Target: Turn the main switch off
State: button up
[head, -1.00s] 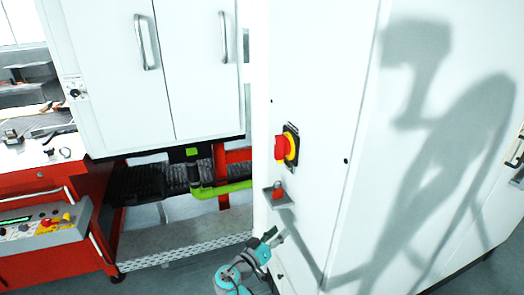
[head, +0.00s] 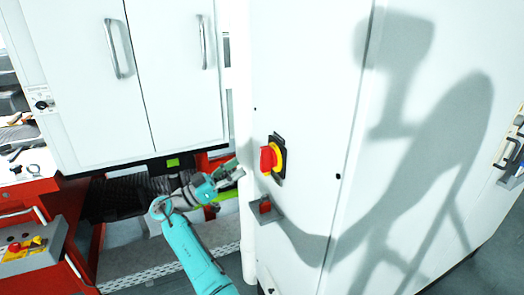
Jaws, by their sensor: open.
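The main switch (head: 271,157) is a red rotary handle on a yellow ring with a dark backing plate. It is mounted on the white cabinet (head: 300,90) in the middle of the head view. My gripper (head: 238,170) is to the left of the switch and slightly lower in the picture, apart from it. It is open and empty, with its fingers pointing right towards the cabinet side. The exact angle of the red handle is hard to read.
A small grey shelf with a red padlock (head: 265,206) sticks out below the switch. A white machine with two handled doors (head: 170,80) stands at the left. A red workbench (head: 30,200) with a control panel (head: 30,250) is at the far left.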

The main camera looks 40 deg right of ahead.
aim_at(261, 154)
jog(key=x, duration=1)
jog(key=shift+d+f, duration=0.15)
jog(key=shift+s, duration=0.1)
grip_shut()
jog(key=shift+f, duration=0.1)
